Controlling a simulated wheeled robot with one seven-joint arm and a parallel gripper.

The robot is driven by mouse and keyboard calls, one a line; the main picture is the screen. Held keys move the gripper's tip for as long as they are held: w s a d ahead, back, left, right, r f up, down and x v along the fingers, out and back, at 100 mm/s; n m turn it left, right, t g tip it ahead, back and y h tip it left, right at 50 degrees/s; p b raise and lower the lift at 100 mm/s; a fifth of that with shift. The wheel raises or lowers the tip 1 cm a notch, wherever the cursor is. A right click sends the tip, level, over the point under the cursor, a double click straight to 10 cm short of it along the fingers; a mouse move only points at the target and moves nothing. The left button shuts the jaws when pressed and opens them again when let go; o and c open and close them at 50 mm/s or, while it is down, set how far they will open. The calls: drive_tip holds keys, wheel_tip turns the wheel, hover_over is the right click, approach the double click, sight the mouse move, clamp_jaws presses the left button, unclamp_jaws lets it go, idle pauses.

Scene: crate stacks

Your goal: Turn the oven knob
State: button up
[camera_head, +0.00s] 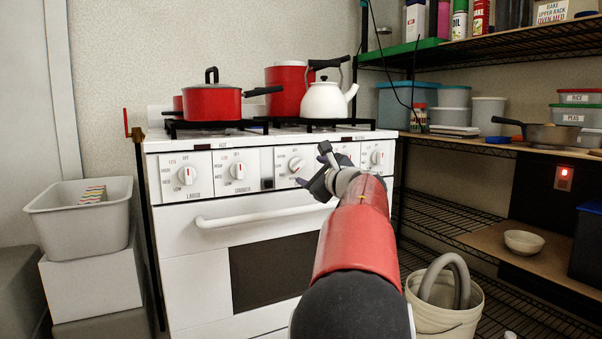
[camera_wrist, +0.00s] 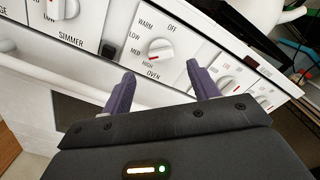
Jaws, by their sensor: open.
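The white oven (camera_head: 215,222) stands ahead with a row of knobs on its front panel. The oven knob (camera_head: 295,164) is round and white with a red mark, near the panel's middle. In the wrist view the oven knob (camera_wrist: 160,50) sits between labels WARM, OFF, LOW, MED, HIGH and OVEN. My gripper (camera_head: 318,168) is in front of the panel, just right of the oven knob in the head view. In the wrist view my gripper (camera_wrist: 160,82) has its two purple fingers apart and empty, with the knob just beyond the tips. The knob appears untouched.
A long white door handle (camera_head: 265,213) runs below the panel. A red pot (camera_head: 212,102) and white kettle (camera_head: 325,99) stand on the stove top. A bucket (camera_head: 445,305) is on the floor right, beside wire shelves. A grey bin (camera_head: 82,225) sits on boxes left.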

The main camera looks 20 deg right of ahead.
sight(300, 166)
drive_tip(key=w+p, duration=0.1)
drive_tip(key=w, duration=0.6)
drive_tip(key=shift+w+a, duration=0.15)
drive_tip(key=c, duration=1)
